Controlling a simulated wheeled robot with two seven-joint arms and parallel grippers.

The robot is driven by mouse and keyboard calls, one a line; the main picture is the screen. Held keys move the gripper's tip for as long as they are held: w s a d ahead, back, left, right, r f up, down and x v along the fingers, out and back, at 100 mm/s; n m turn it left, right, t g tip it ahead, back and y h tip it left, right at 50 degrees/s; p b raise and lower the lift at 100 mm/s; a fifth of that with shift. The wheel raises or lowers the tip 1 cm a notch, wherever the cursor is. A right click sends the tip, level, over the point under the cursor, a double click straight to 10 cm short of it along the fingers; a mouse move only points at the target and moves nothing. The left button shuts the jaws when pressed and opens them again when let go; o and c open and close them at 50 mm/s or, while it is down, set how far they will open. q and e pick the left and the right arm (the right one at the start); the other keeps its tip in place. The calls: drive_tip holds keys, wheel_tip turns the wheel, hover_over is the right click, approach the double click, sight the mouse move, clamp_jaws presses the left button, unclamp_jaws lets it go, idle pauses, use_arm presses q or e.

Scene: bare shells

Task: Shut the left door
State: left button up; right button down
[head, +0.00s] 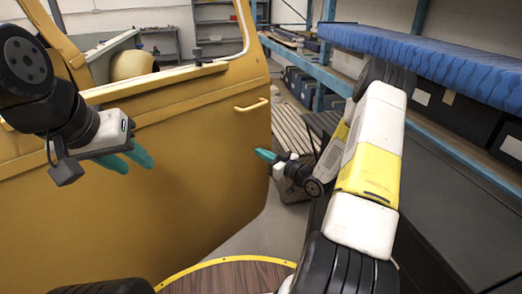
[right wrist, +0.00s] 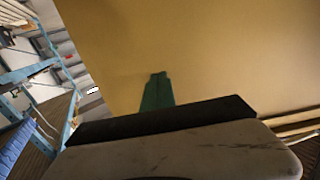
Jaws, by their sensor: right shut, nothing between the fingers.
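The yellow van door (head: 190,165) fills the left and middle of the head view, with a window opening above and a handle (head: 251,105) near its right edge. That edge stands free, with floor and shelving visible beyond it. My right gripper (head: 266,156) is shut and empty beside the door's right edge. In the right wrist view its closed green fingers (right wrist: 157,90) point at the yellow panel (right wrist: 200,50); I cannot tell whether they touch. My left gripper (head: 132,158) is in front of the door panel, its green fingers a little apart and empty.
A blue-framed shelf (head: 325,70) with a blue padded top (head: 430,58) runs along the right. A dark cabinet top (head: 440,210) lies below it. A slatted wooden stack (head: 290,135) stands beyond the door's edge. Grey floor (head: 268,235) shows between.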

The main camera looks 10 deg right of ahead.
sight(244, 143)
drive_tip(key=x, duration=0.6)
drive_tip(key=shift+w+a, duration=0.25)
drive_tip(key=shift+w, duration=0.05)
